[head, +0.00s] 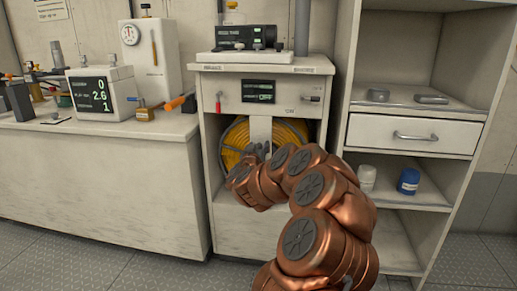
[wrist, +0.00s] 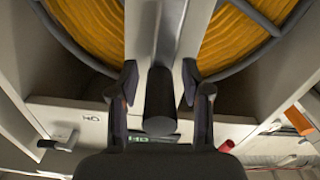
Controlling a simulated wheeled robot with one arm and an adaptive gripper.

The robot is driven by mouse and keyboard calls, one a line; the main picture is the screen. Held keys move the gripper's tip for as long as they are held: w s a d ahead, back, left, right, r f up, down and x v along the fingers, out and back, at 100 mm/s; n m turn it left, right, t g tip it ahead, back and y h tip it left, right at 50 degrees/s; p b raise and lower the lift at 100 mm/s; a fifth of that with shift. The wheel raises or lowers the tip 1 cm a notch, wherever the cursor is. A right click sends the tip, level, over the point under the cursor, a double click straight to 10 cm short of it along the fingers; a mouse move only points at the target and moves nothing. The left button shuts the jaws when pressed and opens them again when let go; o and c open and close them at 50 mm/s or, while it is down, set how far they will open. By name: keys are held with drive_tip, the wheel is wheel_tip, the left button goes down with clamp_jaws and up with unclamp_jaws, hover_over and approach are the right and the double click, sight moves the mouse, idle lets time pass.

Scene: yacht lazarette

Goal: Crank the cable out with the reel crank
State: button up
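The cable reel, wound with orange cable (head: 236,145), sits in the open bay of the white cabinet, behind a pale upright bar (head: 259,129). The cable also fills the top of the wrist view (wrist: 235,35), on both sides of the bar. A dark cylindrical handle (wrist: 160,100), which looks like the crank's grip, points out from the bar toward the wrist camera. My gripper (wrist: 160,83) is open, with one finger on each side of this handle and a visible gap at each side. In the head view my gripper (head: 257,153) is at the reel's front, and my arm hides the reel's lower right.
Above the bay is a panel with a small display (head: 258,91), a red lever (head: 218,103) and a dark-knobbed latch (head: 311,98). A counter with instruments (head: 100,93) stands left. Shelves (head: 420,101) with a drawer (head: 412,135) and a blue jar (head: 408,181) stand right.

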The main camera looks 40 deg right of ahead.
clamp_jaws()
idle(0.3)
drive_tip(key=shift+w+r+p, duration=0.1)
drive_tip(key=shift+p, duration=0.45)
